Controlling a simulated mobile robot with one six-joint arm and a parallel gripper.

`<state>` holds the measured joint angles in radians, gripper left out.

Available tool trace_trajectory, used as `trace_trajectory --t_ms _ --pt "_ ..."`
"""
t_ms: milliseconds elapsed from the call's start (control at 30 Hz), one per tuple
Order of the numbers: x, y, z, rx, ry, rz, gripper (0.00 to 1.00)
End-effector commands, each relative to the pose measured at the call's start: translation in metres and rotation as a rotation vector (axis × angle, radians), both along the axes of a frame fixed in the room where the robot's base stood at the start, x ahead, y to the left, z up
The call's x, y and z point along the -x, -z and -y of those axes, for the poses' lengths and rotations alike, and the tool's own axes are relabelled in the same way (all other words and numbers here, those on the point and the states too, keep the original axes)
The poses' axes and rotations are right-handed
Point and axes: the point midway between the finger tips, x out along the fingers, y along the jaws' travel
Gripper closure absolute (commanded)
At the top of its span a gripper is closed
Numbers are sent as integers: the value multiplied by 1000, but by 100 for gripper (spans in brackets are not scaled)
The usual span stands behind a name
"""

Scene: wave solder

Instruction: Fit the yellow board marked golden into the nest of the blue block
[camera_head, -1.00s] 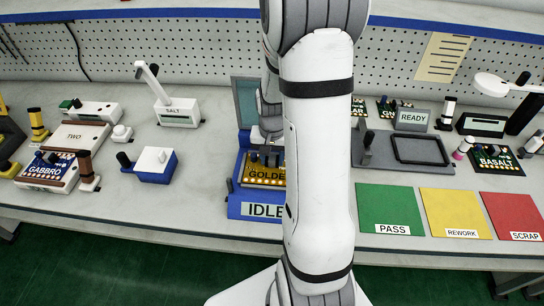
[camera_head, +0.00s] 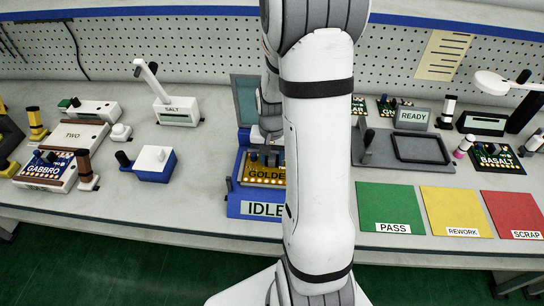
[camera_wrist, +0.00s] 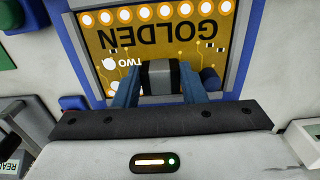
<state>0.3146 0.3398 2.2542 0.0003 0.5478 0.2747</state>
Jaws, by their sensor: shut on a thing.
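The yellow board marked GOLDEN (camera_head: 261,179) is at the blue block (camera_head: 236,203), which carries an IDLE label. In the wrist view the board (camera_wrist: 165,50) appears inside the blue frame (camera_wrist: 234,60), its edges roughly parallel to the frame. I cannot tell whether it is fully seated. My gripper (camera_wrist: 160,88) is shut on a dark part standing on the board, near the word TWO; the head view shows it over the board's back edge. My arm hides the right part of the block and board in the head view.
Right are a grey frame fixture (camera_head: 420,149), the READY sign (camera_head: 411,119), the BASALT board (camera_head: 496,158) and a green PASS mat (camera_head: 388,207).

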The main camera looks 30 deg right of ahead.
Motion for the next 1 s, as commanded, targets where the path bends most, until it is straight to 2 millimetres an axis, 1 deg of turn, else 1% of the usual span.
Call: trace_trajectory --t_ms 100,133,400,800,867,967,1000 --pt "0 0 0 0 0 0 94" --pt "0 0 0 0 0 0 60" --pt "0 0 0 0 0 0 38" --pt "0 -1 0 0 0 0 37" --pt "-1 -4 0 0 0 2 37" --pt "-1 -16 0 1 0 4 37" --pt "-1 -23 1 2 0 6 37"
